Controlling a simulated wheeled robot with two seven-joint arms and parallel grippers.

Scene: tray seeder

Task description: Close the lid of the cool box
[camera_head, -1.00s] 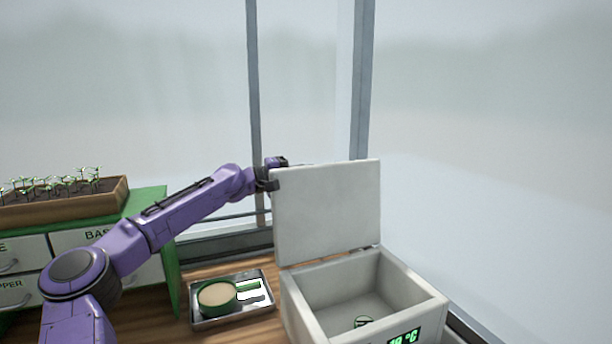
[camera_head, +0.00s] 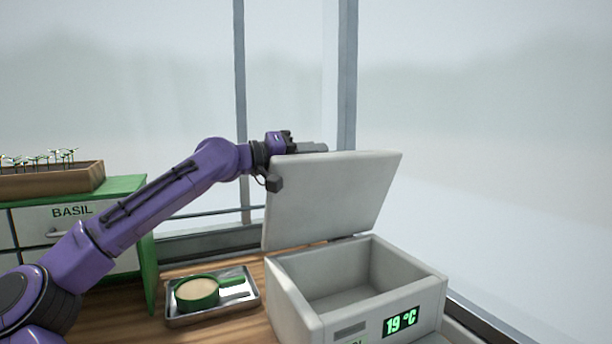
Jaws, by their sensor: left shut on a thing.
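The cool box (camera_head: 288,300) is a white box with a green 19 °C display on its front; its inside is open to view and looks empty. The far finger is partly hidden by the lid. My right gripper is not in the view.
Left of the box, a metal tray (camera_head: 208,315) holds a round green sieve (camera_head: 197,292) on the wooden bench. Further left stands a green-topped drawer cabinet (camera_head: 125,188) labelled BASIL, with a seedling planter (camera_head: 50,179) on it. Window posts (camera_head: 346,80) rise behind.

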